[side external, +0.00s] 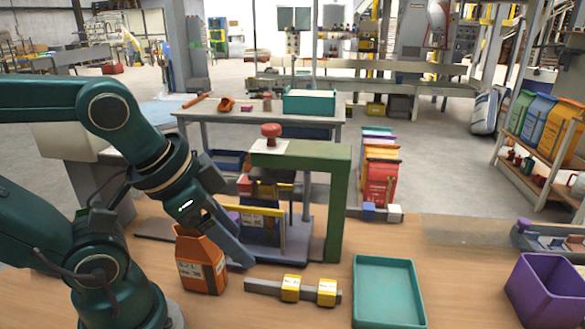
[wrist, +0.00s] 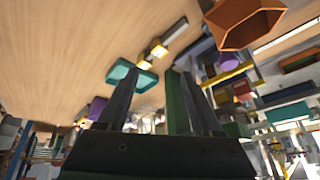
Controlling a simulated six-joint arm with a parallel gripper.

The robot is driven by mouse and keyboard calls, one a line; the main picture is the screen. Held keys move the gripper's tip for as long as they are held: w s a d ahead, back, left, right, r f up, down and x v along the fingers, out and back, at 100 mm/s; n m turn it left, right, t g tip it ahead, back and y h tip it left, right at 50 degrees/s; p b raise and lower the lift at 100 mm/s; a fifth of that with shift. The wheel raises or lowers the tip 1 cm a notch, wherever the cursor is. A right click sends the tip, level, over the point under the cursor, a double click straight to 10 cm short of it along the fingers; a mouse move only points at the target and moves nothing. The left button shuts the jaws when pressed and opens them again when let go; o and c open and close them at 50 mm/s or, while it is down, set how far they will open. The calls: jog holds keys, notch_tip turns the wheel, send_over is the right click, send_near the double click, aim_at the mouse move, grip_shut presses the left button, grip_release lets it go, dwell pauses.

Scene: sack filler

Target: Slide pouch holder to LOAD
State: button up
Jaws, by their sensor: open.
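The green filler frame (side external: 338,205) with a red knob (side external: 271,131) on top stands at the middle of the bench in the side view. Under its arm is a blue and grey assembly with yellow bars (side external: 262,212), which looks like the pouch holder; my gripper partly hides it. I cannot read a LOAD mark. My gripper (side external: 240,255) points down in front of this assembly, beside an orange pouch (side external: 202,262). In the wrist view my gripper (wrist: 158,75) has its two fingers apart with nothing between them, and the green frame (wrist: 176,98) shows behind.
A grey bar with yellow labelled blocks (side external: 291,288) lies in front of the frame. A teal tray (side external: 388,260) and a purple bin (side external: 548,288) stand to the right. Coloured pouches (side external: 381,180) stand behind. Bare bench lies between tray and bin.

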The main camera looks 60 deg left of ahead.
jog(key=c, duration=0.4)
jog(key=shift+s+f, duration=0.1)
jog(key=shift+s, duration=0.05)
jog(key=c, duration=0.5)
jog(key=r+m, duration=0.1)
jog(key=a+r+m+g, duration=0.1)
jog(key=r+m, duration=0.1)
jog(key=shift+w+a+m+y, duration=0.2)
jog(key=shift+m+y, duration=0.1)
jog(key=shift+y, duration=0.1)
grip_shut()
jog(key=w+f+m+g+y, duration=0.2)
jog(key=w+m+g+y, duration=0.1)
jog(key=w+m+g, duration=0.5)
jog(key=s+a+f+n+t, duration=0.1)
jog(key=s+a+f, duration=0.1)
jog(key=a+f, duration=0.5)
jog(key=shift+a+f, duration=0.15)
jog(key=shift+f, duration=0.7)
